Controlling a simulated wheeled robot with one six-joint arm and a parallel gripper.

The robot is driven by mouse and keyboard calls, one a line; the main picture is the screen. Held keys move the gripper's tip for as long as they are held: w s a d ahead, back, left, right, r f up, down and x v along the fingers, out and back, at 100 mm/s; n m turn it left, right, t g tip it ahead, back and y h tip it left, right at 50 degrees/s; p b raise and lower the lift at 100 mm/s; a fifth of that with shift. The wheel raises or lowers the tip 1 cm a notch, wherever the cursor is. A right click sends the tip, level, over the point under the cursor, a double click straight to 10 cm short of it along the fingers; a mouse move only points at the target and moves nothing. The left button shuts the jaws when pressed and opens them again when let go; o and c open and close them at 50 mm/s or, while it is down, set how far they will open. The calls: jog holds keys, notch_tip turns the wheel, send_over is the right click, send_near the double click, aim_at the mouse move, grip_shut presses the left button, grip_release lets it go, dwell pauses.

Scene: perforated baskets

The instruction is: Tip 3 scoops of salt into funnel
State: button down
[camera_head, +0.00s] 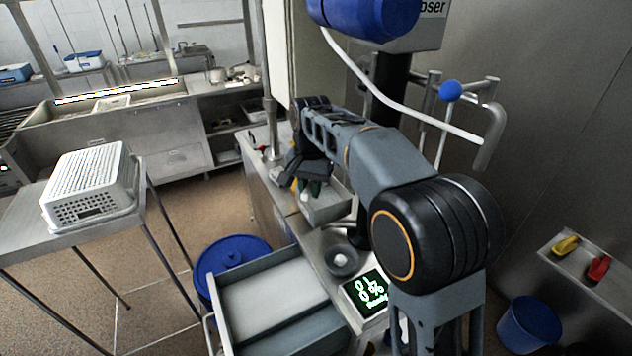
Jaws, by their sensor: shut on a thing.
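My gripper (308,172) is at the end of my arm, pointing down over the steel counter. It is shut on what seems to be the scoop, a small dark greenish thing mostly hidden by the fingers. A small white patch, perhaps salt, shows just below the fingers. A shallow grey metal tray (328,208) is right under and beside the gripper. A dark round bowl (341,268) with a white lump in it stands nearer on the counter. I cannot make out a funnel for certain.
An open steel drawer (272,300) juts out left, by a blue lidded bin (235,252). A white perforated basket (92,185) stands on a side table. A dosing machine with a blue drum (365,15) rises behind my arm.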

jog(key=shift+w+d+r+g+p, duration=0.15)
jog(key=shift+r+g+p, duration=0.15)
jog(key=shift+p, duration=0.6)
jog(key=shift+w+a+r+g+p, duration=0.15)
jog(key=shift+r+p, duration=0.25)
jog(key=shift+p, duration=0.45)
jog(key=shift+d+y, duration=0.1)
jog(key=shift+y, duration=0.2)
jog(key=shift+w+r+g, duration=0.2)
jog(key=shift+r+g, duration=0.05)
jog(key=shift+g, duration=0.4)
jog(key=shift+d, duration=0.1)
jog(key=shift+r, duration=0.15)
jog(key=shift+w+d+r+g+y, duration=0.15)
jog(key=shift+w+r+g+y, duration=0.2)
jog(key=shift+r+g, duration=0.25)
jog(key=shift+w+d+r+g+y, duration=0.1)
jog(key=shift+w+r+g+y, duration=0.15)
jog(key=shift+w+r+g, duration=0.25)
jog(key=shift+s, duration=0.1)
